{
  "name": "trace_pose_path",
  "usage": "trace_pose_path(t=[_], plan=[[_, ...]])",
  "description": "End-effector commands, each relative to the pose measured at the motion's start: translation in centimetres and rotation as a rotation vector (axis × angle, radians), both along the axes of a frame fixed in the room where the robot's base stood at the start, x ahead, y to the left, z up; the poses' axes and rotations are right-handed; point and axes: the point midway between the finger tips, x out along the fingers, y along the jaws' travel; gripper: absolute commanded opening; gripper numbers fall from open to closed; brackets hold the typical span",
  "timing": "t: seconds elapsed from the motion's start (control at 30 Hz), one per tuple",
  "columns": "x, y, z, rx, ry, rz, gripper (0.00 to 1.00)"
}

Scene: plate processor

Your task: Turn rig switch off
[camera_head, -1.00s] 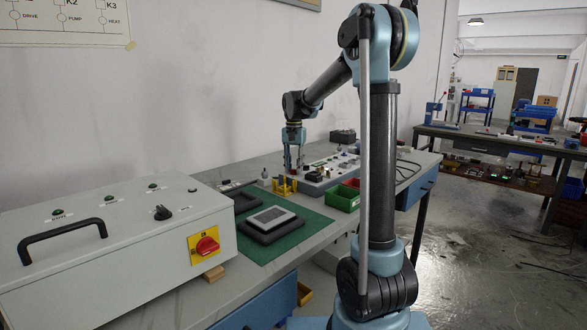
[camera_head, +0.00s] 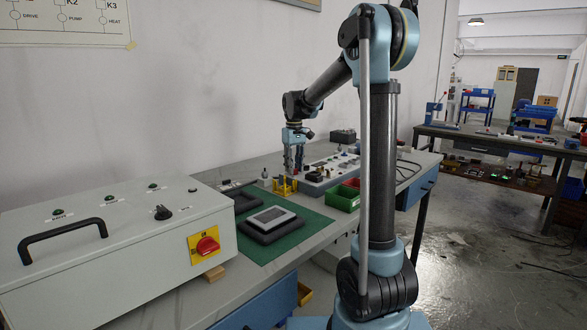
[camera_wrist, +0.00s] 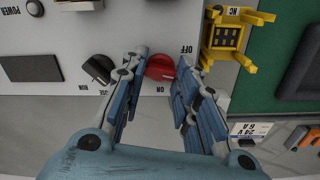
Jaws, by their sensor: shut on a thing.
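The rig switch is a red round knob (camera_wrist: 160,67) on the pale rig panel (camera_wrist: 105,20). It sits between my two fingers in the wrist view, with OFF printed at its upper right and ON below it. My gripper (camera_wrist: 164,60) is shut on the knob, one finger on each side. The knob's pointer is partly hidden, so its exact setting is unclear. In the head view my gripper (camera_head: 294,170) reaches down to the near end of the rig panel (camera_head: 318,180), and its fingers hide the knob.
A black RUN/PAUSE knob (camera_wrist: 98,68) is close beside my left finger. A yellow bracket (camera_wrist: 228,38) stands to the right of my fingers. In the head view a grey cabinet (camera_head: 100,240) with a red rotary switch (camera_head: 207,246) stands at left; a green bin (camera_head: 343,198) is near the rig.

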Motion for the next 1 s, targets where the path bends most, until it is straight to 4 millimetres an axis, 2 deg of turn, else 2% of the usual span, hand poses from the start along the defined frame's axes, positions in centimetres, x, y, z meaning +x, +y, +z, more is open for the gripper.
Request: trace_pose_path(t=[0.4,1.0], plan=[[0.22,-0.05,0.07,-0.001,-0.004,0.207,0.04],[0.23,-0.09,0.07,-0.001,-0.005,0.243,0.04]])
